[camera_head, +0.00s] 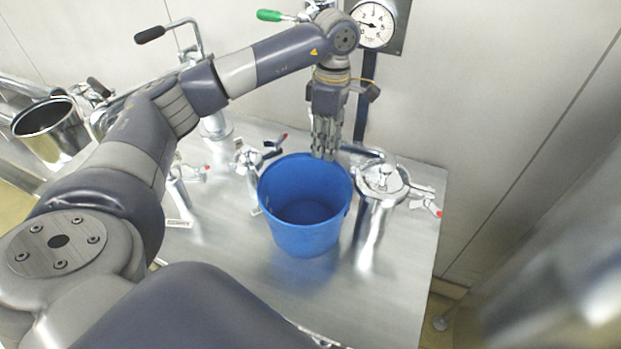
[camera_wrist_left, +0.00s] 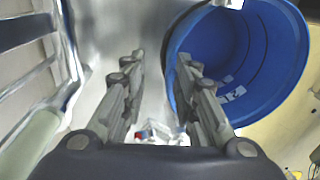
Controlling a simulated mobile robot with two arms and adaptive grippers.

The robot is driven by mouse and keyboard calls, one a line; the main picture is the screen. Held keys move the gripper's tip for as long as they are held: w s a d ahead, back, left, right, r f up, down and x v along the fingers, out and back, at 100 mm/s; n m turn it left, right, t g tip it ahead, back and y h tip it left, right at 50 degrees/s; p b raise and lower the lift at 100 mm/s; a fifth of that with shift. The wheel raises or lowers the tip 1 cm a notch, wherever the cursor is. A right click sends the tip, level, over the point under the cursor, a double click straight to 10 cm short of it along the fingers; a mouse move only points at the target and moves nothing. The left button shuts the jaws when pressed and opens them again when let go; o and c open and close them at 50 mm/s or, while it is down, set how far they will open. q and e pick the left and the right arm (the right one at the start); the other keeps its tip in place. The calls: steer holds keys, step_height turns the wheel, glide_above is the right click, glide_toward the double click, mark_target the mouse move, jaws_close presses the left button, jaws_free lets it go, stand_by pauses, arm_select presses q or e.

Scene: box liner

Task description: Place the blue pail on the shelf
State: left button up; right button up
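The blue pail (camera_head: 305,240) is upright over the shiny metal tabletop (camera_head: 400,300), with its reflection just below its base. It shows large at the right of the left wrist view (camera_wrist_left: 265,60). My left gripper (camera_head: 324,150) points down at the pail's back rim. In the left wrist view its two fingers (camera_wrist_left: 157,75) are apart. The pail's wall edge appears between them, with one finger overlapping the pail's inside. I cannot tell whether either finger touches the wall. My right gripper is not in view. I cannot identify a separate shelf.
A metal tap fitting (camera_head: 385,185) stands close to the pail's right. More taps with red-tipped handles (camera_head: 255,155) stand to its left. A pressure gauge (camera_head: 374,25) and a green-handled valve (camera_head: 272,15) are on the back wall. A steel bucket (camera_head: 55,135) is at the left.

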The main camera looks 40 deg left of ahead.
mark_target(321, 179)
arm_select(q)
steer(key=f, duration=0.2)
steer(key=s+f+p, duration=0.1)
steer(key=f, duration=0.1)
steer(key=shift+s+f, duration=0.2)
steer(key=shift+f, duration=0.15)
steer(key=shift+f+p, duration=0.35)
steer(key=shift+p, duration=0.25)
steer(key=f+p, duration=0.1)
steer(key=s+f+p, duration=0.1)
steer(key=f, duration=0.1)
steer(key=shift+d+f, duration=0.1)
steer(key=shift+d, duration=0.1)
steer(key=shift+s+f, duration=0.1)
steer(key=shift+f, duration=0.5)
